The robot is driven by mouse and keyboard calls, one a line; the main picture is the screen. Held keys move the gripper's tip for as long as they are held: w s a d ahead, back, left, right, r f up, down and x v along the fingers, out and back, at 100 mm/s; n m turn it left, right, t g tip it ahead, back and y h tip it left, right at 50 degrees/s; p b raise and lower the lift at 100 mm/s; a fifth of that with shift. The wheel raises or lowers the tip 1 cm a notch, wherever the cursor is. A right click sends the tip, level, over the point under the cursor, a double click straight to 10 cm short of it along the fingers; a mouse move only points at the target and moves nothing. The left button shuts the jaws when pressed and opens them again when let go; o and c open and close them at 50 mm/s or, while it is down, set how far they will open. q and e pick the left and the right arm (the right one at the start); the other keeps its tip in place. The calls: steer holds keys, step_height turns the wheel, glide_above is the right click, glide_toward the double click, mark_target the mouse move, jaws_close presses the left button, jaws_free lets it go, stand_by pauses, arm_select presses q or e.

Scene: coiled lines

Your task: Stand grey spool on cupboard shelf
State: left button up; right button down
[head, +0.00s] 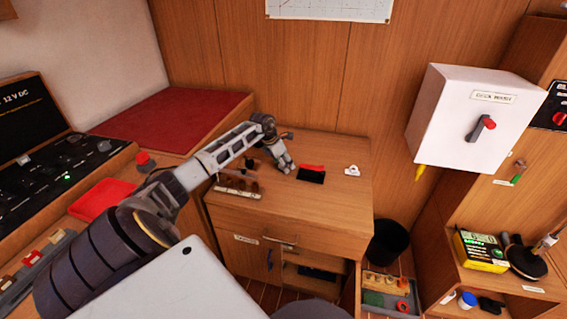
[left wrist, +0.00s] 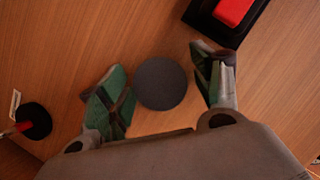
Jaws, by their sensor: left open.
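In the left wrist view a dark grey round thing (left wrist: 160,84), seen end-on and looking like the grey spool, is between the two fingers of my left gripper (left wrist: 163,88). The fingers are apart, with a gap on the right side; on the left the fingertip is close to it, and I cannot tell whether they touch. In the head view my left gripper (head: 287,167) points down at the wooden counter top, and I cannot make out the spool there. The cupboard (head: 312,256) under the counter has an open front with a dark thing inside. My right gripper is out of view.
A black block with a red top (head: 311,174) lies right of the gripper; a white tag-like thing (head: 352,171) is beyond it. A small wooden rack (head: 237,187) stands left.

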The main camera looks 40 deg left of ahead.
arm_select(q)
steer(key=shift+r, duration=0.1)
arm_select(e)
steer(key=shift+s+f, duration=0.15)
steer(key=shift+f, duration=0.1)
arm_select(q)
steer(key=shift+s+a+r, duration=0.15)
steer(key=shift+s+r, duration=0.05)
steer(key=shift+r, duration=0.3)
steer(key=p+v, duration=0.1)
steer(key=v, duration=1)
steer(key=shift+p, duration=0.3)
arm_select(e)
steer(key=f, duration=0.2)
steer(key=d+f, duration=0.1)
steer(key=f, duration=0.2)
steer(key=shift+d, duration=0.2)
arm_select(q)
steer(key=shift+o, duration=0.5)
steer(key=shift+s+f, duration=0.1)
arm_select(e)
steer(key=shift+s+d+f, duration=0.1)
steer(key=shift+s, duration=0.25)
